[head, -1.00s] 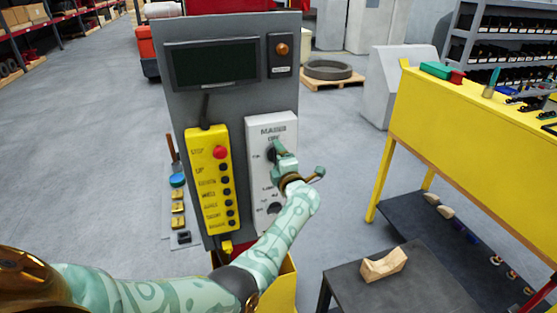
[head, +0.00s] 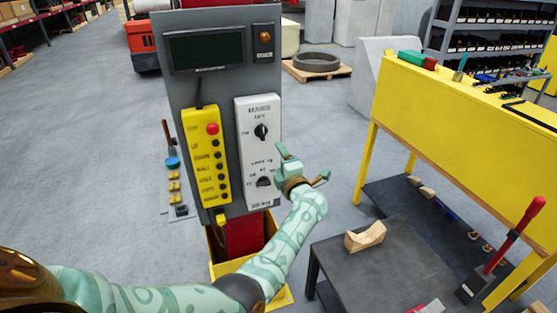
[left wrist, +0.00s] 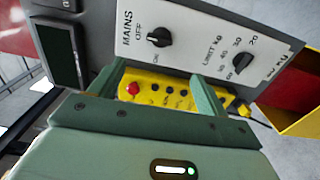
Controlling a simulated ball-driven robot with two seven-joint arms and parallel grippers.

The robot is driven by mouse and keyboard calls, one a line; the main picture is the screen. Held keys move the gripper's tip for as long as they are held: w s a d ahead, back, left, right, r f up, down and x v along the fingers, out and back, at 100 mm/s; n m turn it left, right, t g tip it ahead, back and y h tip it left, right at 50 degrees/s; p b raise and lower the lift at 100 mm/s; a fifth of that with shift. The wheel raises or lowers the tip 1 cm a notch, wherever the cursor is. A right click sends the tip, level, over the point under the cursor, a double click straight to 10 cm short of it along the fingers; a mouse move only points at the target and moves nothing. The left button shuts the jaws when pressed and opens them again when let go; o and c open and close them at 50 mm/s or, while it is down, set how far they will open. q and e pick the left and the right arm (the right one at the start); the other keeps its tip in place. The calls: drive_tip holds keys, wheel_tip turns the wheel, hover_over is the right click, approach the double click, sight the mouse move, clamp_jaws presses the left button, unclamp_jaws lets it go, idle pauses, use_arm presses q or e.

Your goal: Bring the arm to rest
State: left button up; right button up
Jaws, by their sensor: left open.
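My left gripper (head: 285,158) is green and open, with nothing between its fingers. In the head view it stands in front of the right edge of the white MAINS panel (head: 251,165), near the lower knob. The left wrist view shows the gripper (left wrist: 150,82) apart from the panel. The panel's MAINS knob (left wrist: 158,38) points near the OFF mark. The limit knob (left wrist: 241,62) is beside it. My left arm (head: 290,235) reaches in from the lower left. My right gripper is not in view.
A grey console (head: 217,85) carries a yellow button pendant (head: 203,150) with a red button (head: 212,129). A dark low table (head: 375,265) holds a wooden block (head: 365,237) at the lower right. A yellow workbench (head: 450,120) stands behind it. Grey floor is open at left.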

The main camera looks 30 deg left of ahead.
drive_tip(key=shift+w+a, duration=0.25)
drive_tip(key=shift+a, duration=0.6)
